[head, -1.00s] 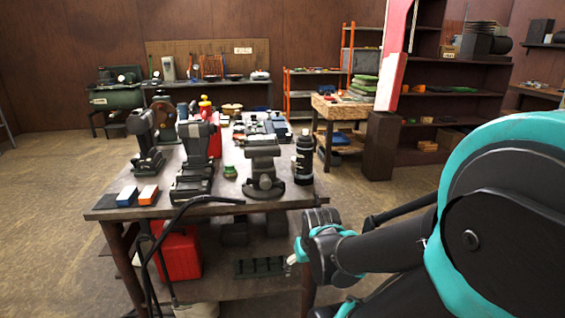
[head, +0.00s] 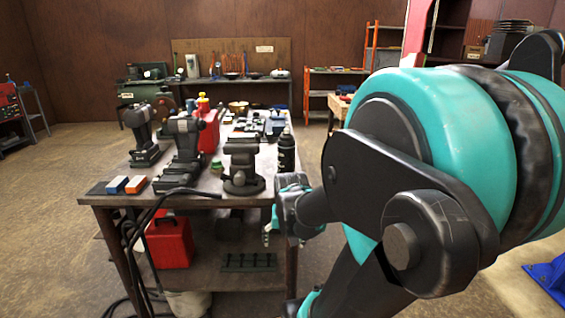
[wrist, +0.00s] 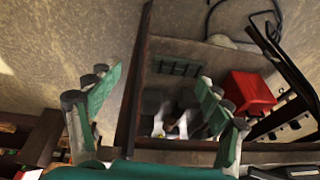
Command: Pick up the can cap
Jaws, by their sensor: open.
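A red can (head: 209,134) with a yellow cap (head: 203,104) on top stands on the workbench (head: 150,201), partly behind a black tool in the head view. A dark canister (head: 286,156) with a dark top stands upright near the bench's right edge. I cannot tell for certain which cap is the task's can cap. My gripper (head: 268,232) hangs beside the bench's front right, below the top, apart from both cans. In the wrist view my gripper (wrist: 160,105) has its two green-padded fingers wide apart, with nothing held between them.
Black upright tools (head: 184,155), a vise-like piece (head: 243,168) and orange and blue blocks (head: 117,184) crowd the bench's front. A red box (head: 169,240) sits on the lower shelf, with dark hoses hanging beside it. Open floor lies to the left.

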